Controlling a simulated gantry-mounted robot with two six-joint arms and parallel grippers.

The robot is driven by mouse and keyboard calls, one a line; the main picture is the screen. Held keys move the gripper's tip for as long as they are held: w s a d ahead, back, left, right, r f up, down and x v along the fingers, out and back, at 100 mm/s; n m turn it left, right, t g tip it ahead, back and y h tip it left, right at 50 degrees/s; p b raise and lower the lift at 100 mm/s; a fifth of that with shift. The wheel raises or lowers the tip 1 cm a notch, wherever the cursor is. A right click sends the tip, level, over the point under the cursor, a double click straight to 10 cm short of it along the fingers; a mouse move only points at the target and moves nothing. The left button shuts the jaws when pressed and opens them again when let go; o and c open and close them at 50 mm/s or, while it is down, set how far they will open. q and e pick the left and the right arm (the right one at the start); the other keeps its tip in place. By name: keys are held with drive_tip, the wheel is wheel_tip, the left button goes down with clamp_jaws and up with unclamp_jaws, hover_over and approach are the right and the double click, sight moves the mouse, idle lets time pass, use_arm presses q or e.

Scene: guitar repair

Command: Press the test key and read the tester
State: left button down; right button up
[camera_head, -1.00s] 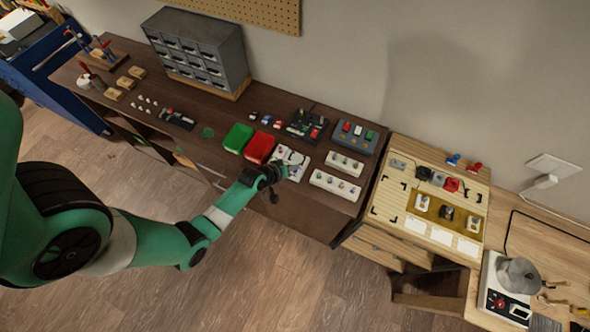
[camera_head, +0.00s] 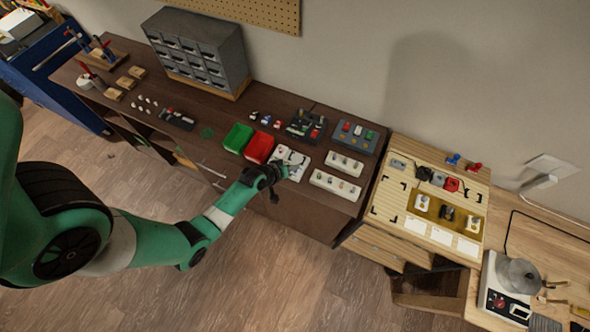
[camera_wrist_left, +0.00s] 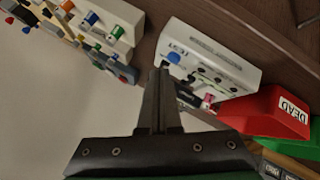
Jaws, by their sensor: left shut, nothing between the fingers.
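The tester is a white box (camera_head: 288,162) on the dark bench. In the left wrist view it is a white box (camera_wrist_left: 215,60) with a blue key (camera_wrist_left: 174,57), printed text and a panel with dark spots. My left gripper (camera_head: 283,171) is at the tester's near edge. In the left wrist view its shut, empty fingertips (camera_wrist_left: 163,74) are close to the blue key; I cannot tell whether they touch it. The reading on the tester is too small to make out. My right gripper is not in view.
A red bin (camera_head: 259,147), marked DEAD in the wrist view (camera_wrist_left: 268,110), and a green bin (camera_head: 237,138) stand left of the tester. White holders with small parts (camera_head: 336,185) stand to its right. A grey drawer cabinet (camera_head: 197,50) stands at the back.

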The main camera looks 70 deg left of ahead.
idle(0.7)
use_arm(q)
drive_tip(key=shift+f+b, duration=0.35)
drive_tip(key=shift+f, duration=0.1)
drive_tip(key=shift+f+b, duration=0.4)
drive_tip(key=shift+f, duration=0.05)
idle(0.4)
drive_tip(key=shift+r, duration=0.15)
drive_tip(key=shift+r+p, duration=0.75)
drive_tip(key=shift+p, duration=0.15)
drive_tip(key=shift+r, duration=0.1)
wheel_tip(320, 180, up, 5)
drive_tip(key=p, duration=0.5)
